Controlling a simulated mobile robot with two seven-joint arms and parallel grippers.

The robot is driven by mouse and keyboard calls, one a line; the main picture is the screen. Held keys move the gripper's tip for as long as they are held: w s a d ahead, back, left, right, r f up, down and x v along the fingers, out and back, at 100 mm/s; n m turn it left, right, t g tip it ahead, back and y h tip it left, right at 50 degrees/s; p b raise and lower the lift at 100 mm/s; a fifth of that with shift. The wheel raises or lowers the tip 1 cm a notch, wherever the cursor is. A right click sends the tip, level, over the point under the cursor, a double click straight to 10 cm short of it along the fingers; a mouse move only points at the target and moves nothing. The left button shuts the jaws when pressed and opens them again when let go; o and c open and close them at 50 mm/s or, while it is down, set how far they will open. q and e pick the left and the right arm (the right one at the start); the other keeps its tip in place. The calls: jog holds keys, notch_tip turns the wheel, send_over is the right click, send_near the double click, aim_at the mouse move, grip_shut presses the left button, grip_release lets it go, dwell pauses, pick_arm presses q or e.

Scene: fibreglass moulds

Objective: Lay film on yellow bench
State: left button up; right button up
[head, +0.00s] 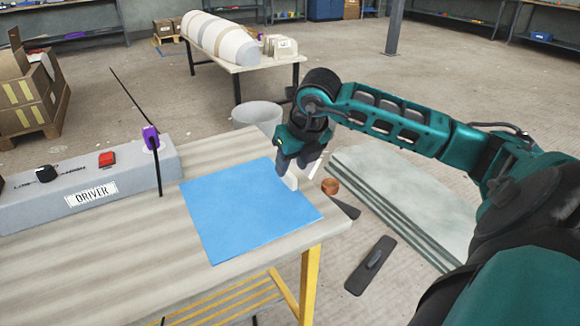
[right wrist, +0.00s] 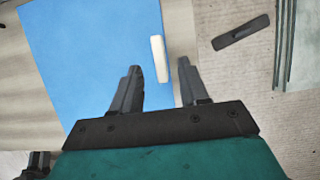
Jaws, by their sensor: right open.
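A blue sheet of film (head: 240,210) lies flat on the yellow-legged bench (head: 170,265), near the bench's right end. The film fills much of the left of the right wrist view (right wrist: 95,50). A small white bar (right wrist: 159,59) stands or lies at the film's right edge; it also shows below the gripper in the head view (head: 291,183). My right gripper (head: 293,168) is open above that edge. In the right wrist view its fingers (right wrist: 158,80) are spread, with the white bar between their tips in the picture.
A grey box labelled DRIVER (head: 95,190) stands on the bench's left, with a thin black rod and purple clamp (head: 151,137). Pale stacked sheets (head: 410,200) and a black float (head: 371,265) are on the right. A grey bin (head: 257,115) stands behind the bench.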

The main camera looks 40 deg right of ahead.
jog(key=p+v, duration=0.1)
jog(key=v, duration=0.7)
jog(key=shift+s+r, duration=0.15)
jog(key=shift+r, duration=0.25)
